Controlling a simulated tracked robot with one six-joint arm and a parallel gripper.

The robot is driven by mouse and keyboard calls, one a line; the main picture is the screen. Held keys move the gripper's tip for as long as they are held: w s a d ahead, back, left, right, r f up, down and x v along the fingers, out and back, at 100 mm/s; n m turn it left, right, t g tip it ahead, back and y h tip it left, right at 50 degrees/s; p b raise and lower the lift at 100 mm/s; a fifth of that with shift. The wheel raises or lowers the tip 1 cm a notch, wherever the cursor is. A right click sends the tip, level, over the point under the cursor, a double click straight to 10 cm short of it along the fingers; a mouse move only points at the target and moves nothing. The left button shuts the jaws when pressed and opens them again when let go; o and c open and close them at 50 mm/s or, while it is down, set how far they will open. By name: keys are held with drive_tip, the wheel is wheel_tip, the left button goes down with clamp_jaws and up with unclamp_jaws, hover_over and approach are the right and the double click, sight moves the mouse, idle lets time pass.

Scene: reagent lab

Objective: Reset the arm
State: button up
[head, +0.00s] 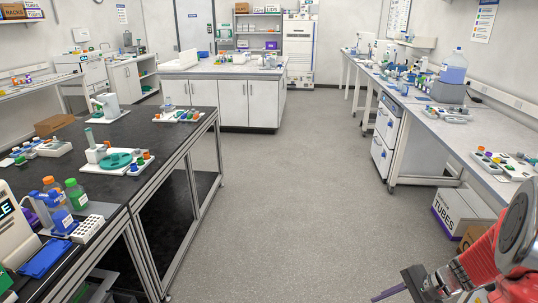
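My red arm (480,262) with a round grey joint shows at the lower right corner, cut off by the picture's edges. My gripper (404,288) is dark grey and points left, low over the floor at the bottom edge. Part of it lies outside the picture.
A black bench (166,133) with bottles, racks and lab devices runs along the left. A white bench (475,130) runs along the right, with a TUBES box (463,212) beneath. An island (250,102) stands at the back. The grey floor (290,200) between is clear.

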drive_tip(key=s+a+r+n+t+h, duration=0.1)
drive_tip(key=s+a+r+n+h, duration=0.1)
drive_tip(key=s+a+r+n, duration=0.2)
drive_tip(key=s+a+r+n+t+h, duration=0.1)
drive_tip(key=s+a+r+n, duration=0.4)
drive_tip(key=r, duration=0.6)
drive_tip(key=s+a+r+n+t+h, duration=0.1)
drive_tip(key=s+a+r+n+h, duration=0.2)
drive_tip(key=s+a+r+n, duration=0.2)
wheel_tip(320, 180, up, 3)
drive_tip(key=shift+a+r+h, duration=0.15)
drive_tip(key=shift+a+h, duration=0.15)
drive_tip(key=shift+a, duration=0.8)
drive_tip(key=shift+s, duration=0.1)
drive_tip(key=shift+c, duration=0.6)
